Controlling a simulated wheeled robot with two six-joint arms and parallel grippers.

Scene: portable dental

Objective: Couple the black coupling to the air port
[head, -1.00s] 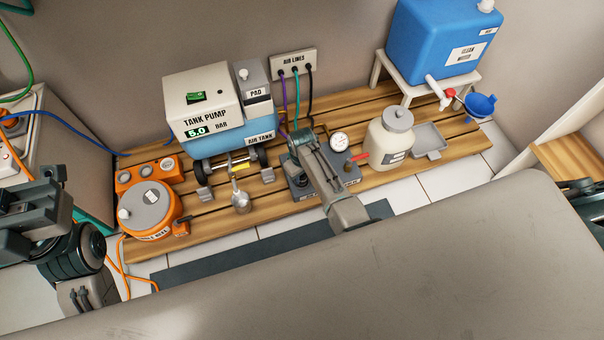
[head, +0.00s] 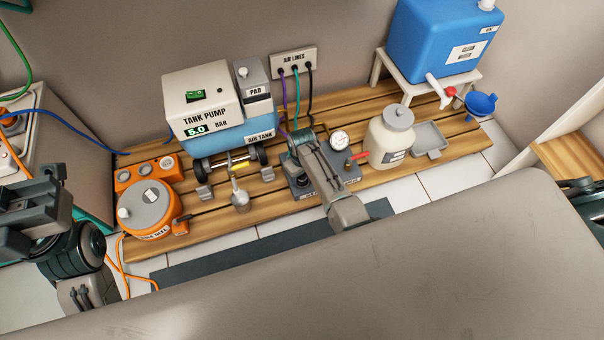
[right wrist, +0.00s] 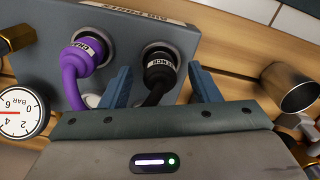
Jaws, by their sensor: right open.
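The black coupling (right wrist: 160,66) on its black hose shows in the right wrist view, with its end at a dark-ringed port in the grey port box (right wrist: 125,28). I cannot tell how firmly it is seated. My right gripper (right wrist: 162,84) is open, its two blue fingers on either side of the coupling with gaps between. A purple coupling (right wrist: 85,52) sits in the port to the left. In the head view, my right gripper (head: 302,146) is over the port box (head: 347,166) and hides the couplings. Part of my left arm shows at the left edge; its gripper state is unclear.
A gauge (head: 339,141) stands on the port box. The tank pump (head: 205,102) is to its left and a cream jar (head: 390,138) to its right. Purple, green and black hoses hang from the air lines plate (head: 293,62). A metal cup (right wrist: 290,87) is right of the gripper.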

